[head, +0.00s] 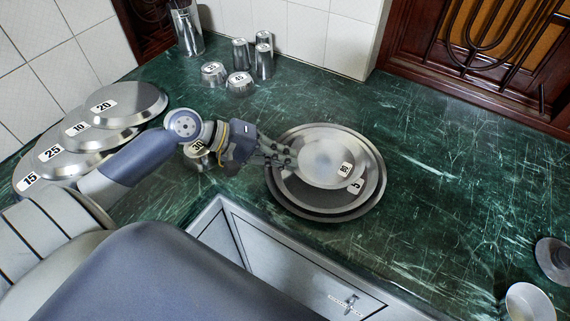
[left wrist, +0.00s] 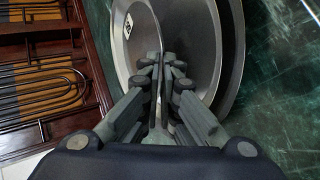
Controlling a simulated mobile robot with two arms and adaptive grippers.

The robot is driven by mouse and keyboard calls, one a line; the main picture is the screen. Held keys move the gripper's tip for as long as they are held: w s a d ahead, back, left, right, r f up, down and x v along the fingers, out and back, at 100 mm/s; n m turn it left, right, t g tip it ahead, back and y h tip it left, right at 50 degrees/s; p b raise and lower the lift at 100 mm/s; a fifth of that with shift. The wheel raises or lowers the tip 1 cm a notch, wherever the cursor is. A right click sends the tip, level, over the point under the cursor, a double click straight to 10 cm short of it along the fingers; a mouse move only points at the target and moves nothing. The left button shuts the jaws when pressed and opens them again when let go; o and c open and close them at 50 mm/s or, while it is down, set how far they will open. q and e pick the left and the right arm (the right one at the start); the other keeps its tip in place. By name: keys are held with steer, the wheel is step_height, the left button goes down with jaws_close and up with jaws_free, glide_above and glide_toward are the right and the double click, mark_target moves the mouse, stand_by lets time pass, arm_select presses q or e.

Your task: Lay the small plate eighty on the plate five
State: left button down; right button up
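The small plate eighty (head: 322,152) is a light steel dish with a white label at its lower right. It lies over the plate five (head: 342,197), a wider steel plate whose label shows just below the small plate's rim. I cannot tell whether the two plates touch. My left gripper (head: 284,158) is shut on the small plate's left rim. In the left wrist view its fingers (left wrist: 163,75) pinch the rim of the small plate (left wrist: 142,40). My right gripper is not in view.
A larger dark plate (head: 318,214) lies under the plate five. Several labelled plates (head: 125,105) overlap at the left. Metal cups (head: 239,82) stand at the back, and a sink (head: 290,272) is in front.

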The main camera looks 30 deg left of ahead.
mark_target(285, 173)
arm_select(q)
steer(key=shift+w+a+f, duration=0.1)
steer(key=shift+w, duration=0.05)
step_height(285, 173, down, 3)
steer(key=shift+r, duration=0.1)
steer(key=shift+f, duration=0.25)
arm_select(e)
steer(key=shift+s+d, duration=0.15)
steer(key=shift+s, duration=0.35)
arm_select(q)
steer(key=c, duration=2.1)
jaws_free()
steer(key=shift+f, duration=0.15)
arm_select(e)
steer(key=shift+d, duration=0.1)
arm_select(q)
steer(key=v, duration=1.2)
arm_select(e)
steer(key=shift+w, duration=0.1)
